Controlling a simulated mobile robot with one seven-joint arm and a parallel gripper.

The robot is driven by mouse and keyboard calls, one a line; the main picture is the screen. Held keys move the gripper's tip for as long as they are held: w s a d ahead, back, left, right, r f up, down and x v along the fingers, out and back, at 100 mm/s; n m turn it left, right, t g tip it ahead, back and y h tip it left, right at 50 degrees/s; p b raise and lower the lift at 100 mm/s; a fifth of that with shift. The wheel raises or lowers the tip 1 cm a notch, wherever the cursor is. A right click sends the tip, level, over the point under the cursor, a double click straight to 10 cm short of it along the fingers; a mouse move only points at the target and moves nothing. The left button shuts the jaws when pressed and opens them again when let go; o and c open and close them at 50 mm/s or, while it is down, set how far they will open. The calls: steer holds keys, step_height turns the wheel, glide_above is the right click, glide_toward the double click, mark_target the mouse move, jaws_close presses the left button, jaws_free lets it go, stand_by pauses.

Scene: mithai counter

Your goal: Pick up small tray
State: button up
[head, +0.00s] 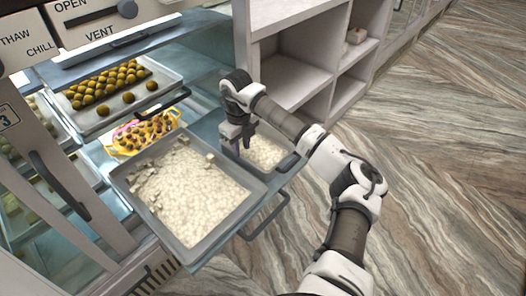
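A small grey tray (288,165) with white grainy contents lies on the pulled-out shelf, right of and behind the larger tray (255,187). My arm reaches in from the lower right and crosses in front of part of the small tray. My gripper (237,150) points down at the small tray's left side, by the gap between the two trays. Its fingertips are small and partly hidden, so I cannot tell whether they are open or shut, or whether they touch the rim.
The larger tray holds white grains and some cubes. Behind it are a patterned platter (142,133) of round sweets and a tray (160,91) of brown balls. The cabinet (32,140) stands left, an open shelf unit (292,55) stands behind right. Wood-patterned floor (450,160) is clear at right.

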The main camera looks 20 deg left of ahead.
mark_target(245, 168)
steer(key=shift+w+d+f+p, duration=0.15)
steer(key=shift+f+p, duration=0.1)
steer(key=shift+f, duration=1.5)
steer(key=shift+s+d+f+p, duration=0.1)
steer(key=shift+f+p, duration=0.15)
steer(key=shift+f, duration=1.5)
jaws_close()
steer(key=shift+r, duration=0.1)
